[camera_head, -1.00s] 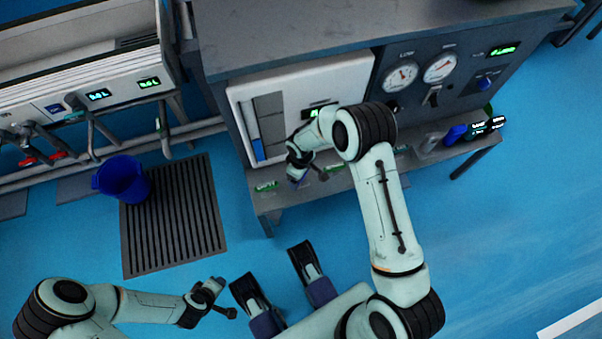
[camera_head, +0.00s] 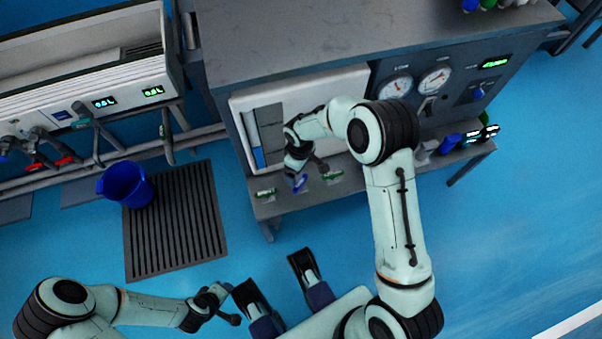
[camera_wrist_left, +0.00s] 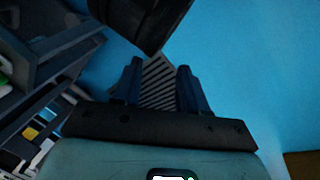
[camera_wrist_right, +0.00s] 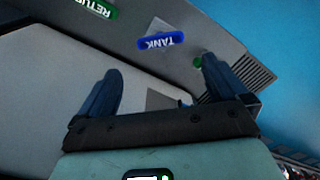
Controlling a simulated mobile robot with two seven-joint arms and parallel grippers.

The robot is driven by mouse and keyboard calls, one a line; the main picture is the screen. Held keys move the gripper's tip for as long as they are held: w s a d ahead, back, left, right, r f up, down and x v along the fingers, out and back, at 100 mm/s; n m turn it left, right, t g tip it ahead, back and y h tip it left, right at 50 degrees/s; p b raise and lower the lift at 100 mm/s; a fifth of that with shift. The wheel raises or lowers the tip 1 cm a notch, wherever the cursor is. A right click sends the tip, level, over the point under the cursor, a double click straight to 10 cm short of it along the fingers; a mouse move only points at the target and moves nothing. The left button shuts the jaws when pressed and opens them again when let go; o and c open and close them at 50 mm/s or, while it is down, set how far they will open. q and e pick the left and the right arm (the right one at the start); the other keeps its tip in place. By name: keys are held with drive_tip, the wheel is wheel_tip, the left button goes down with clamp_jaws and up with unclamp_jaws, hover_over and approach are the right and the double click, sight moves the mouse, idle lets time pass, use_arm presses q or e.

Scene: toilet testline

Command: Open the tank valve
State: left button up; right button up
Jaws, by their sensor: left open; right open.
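The tank valve is a blue handle (camera_head: 299,183) low on the front shelf of the grey cabinet, between two green handles. In the right wrist view its blue piece marked TANK (camera_wrist_right: 161,41) lies beyond my fingertips, apart from them. My right gripper (camera_wrist_right: 160,92) is open and empty, pointing down in front of the white panel. In the head view my right wrist (camera_head: 300,150) partly covers the area just above the valve. My left gripper (camera_wrist_left: 157,85) is open and empty over the floor, far from the valve; its wrist (camera_head: 205,303) shows at the lower left.
A green RETURN handle (camera_wrist_right: 97,8) and another green part (camera_wrist_right: 198,62) are near the blue one. The cabinet (camera_head: 290,50) carries gauges (camera_head: 434,80). The blue floor at right is clear.

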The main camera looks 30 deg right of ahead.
use_arm(q)
drive_tip(key=shift+s+d+r, duration=0.3)
drive_tip(key=shift+s+r, duration=0.05)
drive_tip(key=shift+s, duration=0.25)
use_arm(e)
wheel_tip(320, 180, up, 3)
drive_tip(key=shift+f, duration=0.1)
drive_tip(key=s+a+f+m+t+y, duration=0.1)
drive_tip(key=s+a+f+m, duration=0.35)
drive_tip(key=s+f, duration=0.45)
drive_tip(key=s+a+f+m+t+y, duration=0.1)
drive_tip(key=s+a+f+m+y, duration=0.15)
drive_tip(key=s+f+m, duration=0.7)
use_arm(q)
drive_tip(key=s+d+r+g+p, duration=0.1)
drive_tip(key=s+r+p, duration=0.2)
drive_tip(key=r+p, duration=0.6)
drive_tip(key=s+d+r+g+h+p, duration=0.1)
drive_tip(key=s+d+r+g+p, duration=0.1)
drive_tip(key=r+p, duration=0.7)
drive_tip(key=shift+s+m, duration=0.4)
use_arm(e)
drive_tip(key=s+a+r+n+g, duration=0.1)
drive_tip(key=s+r, duration=0.3)
drive_tip(key=r, duration=0.6)
drive_tip(key=s+a+r+n+g, duration=0.2)
drive_tip(key=s+r+n, duration=0.1)
drive_tip(key=r, duration=0.7)
drive_tip(key=shift+s+a+r+n, duration=0.3)
drive_tip(key=shift+s+r, duration=0.1)
